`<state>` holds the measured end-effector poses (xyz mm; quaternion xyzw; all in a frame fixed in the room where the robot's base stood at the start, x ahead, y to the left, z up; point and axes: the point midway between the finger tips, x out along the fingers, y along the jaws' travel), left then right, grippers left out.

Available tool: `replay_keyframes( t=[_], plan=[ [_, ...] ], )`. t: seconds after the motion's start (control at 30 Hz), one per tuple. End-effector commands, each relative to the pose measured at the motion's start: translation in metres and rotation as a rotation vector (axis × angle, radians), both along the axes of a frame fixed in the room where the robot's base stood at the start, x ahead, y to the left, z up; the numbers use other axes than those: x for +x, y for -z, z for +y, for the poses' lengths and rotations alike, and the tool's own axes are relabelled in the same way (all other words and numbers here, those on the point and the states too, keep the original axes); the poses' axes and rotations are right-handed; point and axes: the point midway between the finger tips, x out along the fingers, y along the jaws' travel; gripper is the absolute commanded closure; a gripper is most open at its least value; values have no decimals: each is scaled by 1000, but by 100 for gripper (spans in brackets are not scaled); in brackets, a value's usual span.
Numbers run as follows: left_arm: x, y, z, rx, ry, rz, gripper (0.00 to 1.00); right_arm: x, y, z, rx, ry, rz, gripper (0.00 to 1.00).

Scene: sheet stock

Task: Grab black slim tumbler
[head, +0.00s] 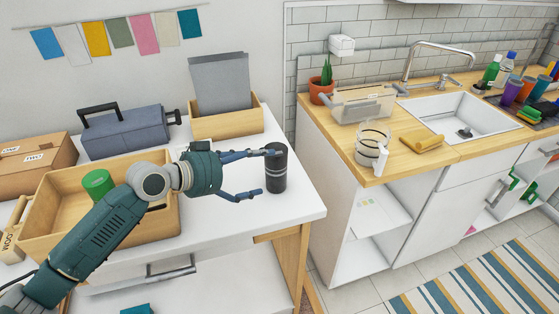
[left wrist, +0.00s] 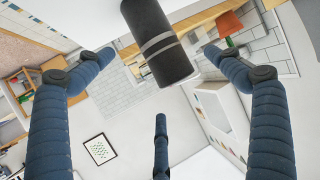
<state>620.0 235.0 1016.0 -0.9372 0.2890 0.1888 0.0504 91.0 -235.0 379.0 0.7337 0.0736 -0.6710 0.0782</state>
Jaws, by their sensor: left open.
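The black slim tumbler (head: 276,168) stands upright near the right end of the white table, with a grey band around its upper part. It also shows in the left wrist view (left wrist: 158,45), at the top between the fingers. My left gripper (head: 256,172) reaches it from the left. Its blue fingers are spread, with the tips close to the tumbler's near side; I cannot tell whether they touch it. In the left wrist view the open gripper (left wrist: 155,55) holds nothing. My right gripper is in neither view.
On the white table (head: 225,236) stand a wooden tray (head: 60,190) with a green can (head: 98,183), a blue-grey toolbox (head: 125,133) and a wooden box with grey sheets (head: 220,82). A counter (head: 375,172) with a glass jug (head: 372,146) stands beyond a gap to the right.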

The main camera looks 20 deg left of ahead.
Motion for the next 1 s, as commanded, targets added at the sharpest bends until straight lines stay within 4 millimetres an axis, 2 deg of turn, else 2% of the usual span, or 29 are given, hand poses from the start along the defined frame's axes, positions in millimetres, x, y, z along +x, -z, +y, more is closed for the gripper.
replay_keyframes(
  t=[0.17,0.43,0.7,1.0],
  plan=[
    [23,8,-17,-5,1,-1,8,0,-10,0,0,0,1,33],
    [39,19,-29,-4,1,3,8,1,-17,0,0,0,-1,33],
    [66,38,-45,-2,0,1,8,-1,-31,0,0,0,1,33],
    [70,42,-48,1,1,1,8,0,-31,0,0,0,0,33]
  ],
)
